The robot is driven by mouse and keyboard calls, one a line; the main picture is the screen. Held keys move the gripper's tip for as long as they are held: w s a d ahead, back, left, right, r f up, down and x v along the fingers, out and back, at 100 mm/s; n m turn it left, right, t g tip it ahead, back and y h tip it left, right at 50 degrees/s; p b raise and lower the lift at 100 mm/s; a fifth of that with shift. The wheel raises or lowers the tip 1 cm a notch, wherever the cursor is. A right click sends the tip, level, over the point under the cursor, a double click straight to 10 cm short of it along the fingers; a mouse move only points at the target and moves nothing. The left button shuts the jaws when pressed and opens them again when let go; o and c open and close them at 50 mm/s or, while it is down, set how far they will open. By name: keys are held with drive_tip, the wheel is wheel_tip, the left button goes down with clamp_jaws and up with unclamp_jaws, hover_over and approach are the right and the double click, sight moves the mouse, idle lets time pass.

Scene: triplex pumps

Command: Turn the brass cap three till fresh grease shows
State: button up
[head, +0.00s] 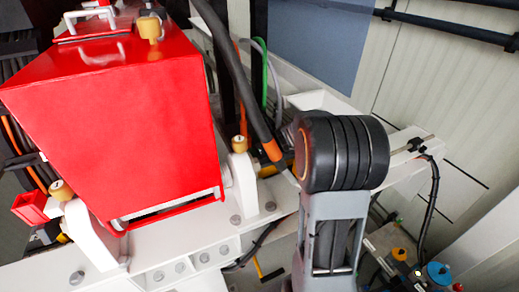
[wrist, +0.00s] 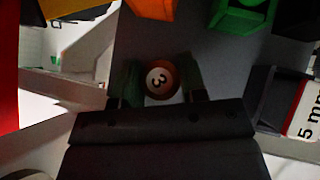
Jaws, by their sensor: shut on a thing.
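Brass cap three (wrist: 160,86) shows in the wrist view as a small round brass-brown cap with a pale disc marked "3" on top. My gripper (wrist: 160,75) has one dark greenish finger on each side of it and is shut on it. No grease can be made out around the cap; its base is hidden and the picture is dark. In the head view my arm blocks the right of centre, and neither my gripper nor cap three can be made out there.
A red pump housing (head: 120,110) fills the left, with brass caps on top (head: 149,28), at its right (head: 239,144) and lower left (head: 61,190). A dark hose (head: 240,75) runs beside my arm. In the wrist view, green (wrist: 240,18) and orange (wrist: 151,8) parts lie beyond the cap.

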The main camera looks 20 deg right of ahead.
idle(0.3)
drive_tip(key=o, duration=0.9)
